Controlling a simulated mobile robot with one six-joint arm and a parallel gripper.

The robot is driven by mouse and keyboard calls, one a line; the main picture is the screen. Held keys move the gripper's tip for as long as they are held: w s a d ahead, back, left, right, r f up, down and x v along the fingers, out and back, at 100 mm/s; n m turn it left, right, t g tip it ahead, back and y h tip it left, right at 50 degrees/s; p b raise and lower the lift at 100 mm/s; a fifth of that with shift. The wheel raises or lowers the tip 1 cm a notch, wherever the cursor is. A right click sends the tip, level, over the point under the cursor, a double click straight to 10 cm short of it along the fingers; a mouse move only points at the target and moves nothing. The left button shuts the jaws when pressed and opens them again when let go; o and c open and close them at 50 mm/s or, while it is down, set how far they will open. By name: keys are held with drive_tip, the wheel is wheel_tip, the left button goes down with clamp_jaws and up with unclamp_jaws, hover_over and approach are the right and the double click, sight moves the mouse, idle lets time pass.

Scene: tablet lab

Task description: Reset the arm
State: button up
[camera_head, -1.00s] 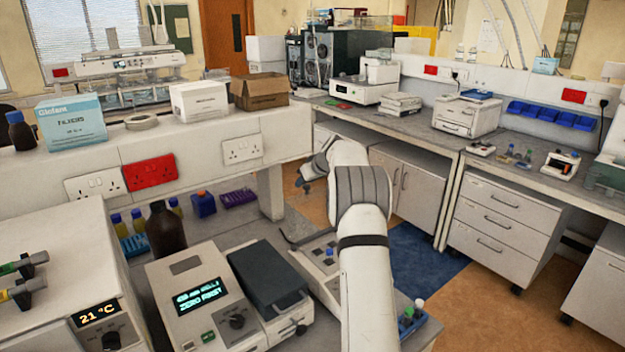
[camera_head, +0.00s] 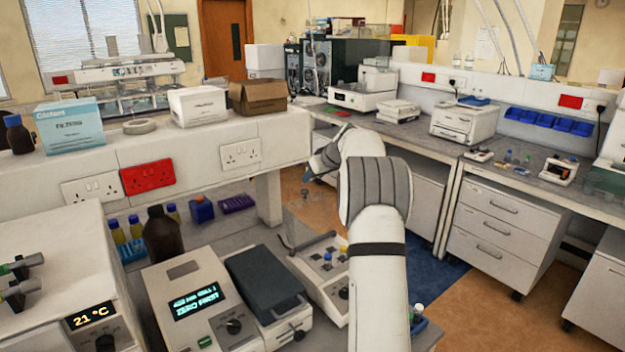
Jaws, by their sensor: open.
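My arm rises from the bottom of the head view, right of the middle, and bends away over the lower bench. My gripper (camera_head: 306,188) shows small and dark beyond the bend, left of the arm's far end. It is open, with nothing visible between its fingers. It hangs above the floor gap between the benches, apart from the things around it. The arm's bend partly hides its wrist.
A device with a lit display (camera_head: 197,301), a dark-lidded unit (camera_head: 264,277) and a small instrument with knobs (camera_head: 318,262) stand below and left of the arm. A brown bottle (camera_head: 160,236) stands behind them. The right bench (camera_head: 420,138) has drawers below.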

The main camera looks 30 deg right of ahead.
idle(0.4)
drive_tip(key=a+r+t+b, duration=0.2)
drive_tip(key=a+r+t, duration=0.2)
drive_tip(key=a+r, duration=0.4)
drive_tip(key=s+a+r+m+t+h+b, duration=0.1)
drive_tip(key=s+a+r+m+t+h, duration=0.2)
drive_tip(key=s+r, duration=0.35)
drive_tip(key=s+a+f+g+b, duration=0.1)
drive_tip(key=s+a+f+g, duration=0.3)
drive_tip(key=s+f, duration=0.4)
drive_tip(key=s+a+f+g+y+b, duration=0.1)
drive_tip(key=s+a+f+g, duration=0.3)
drive_tip(key=s, duration=1.5)
drive_tip(key=s+a+f+g+b, duration=0.2)
drive_tip(key=s+a+f+g, duration=0.2)
drive_tip(key=s+a+f, duration=0.4)
drive_tip(key=s+f, duration=0.4)
drive_tip(key=s, duration=0.2)
drive_tip(key=shift+f+n, duration=0.2)
drive_tip(key=shift+n, duration=0.2)
drive_tip(key=shift+c, duration=0.3)
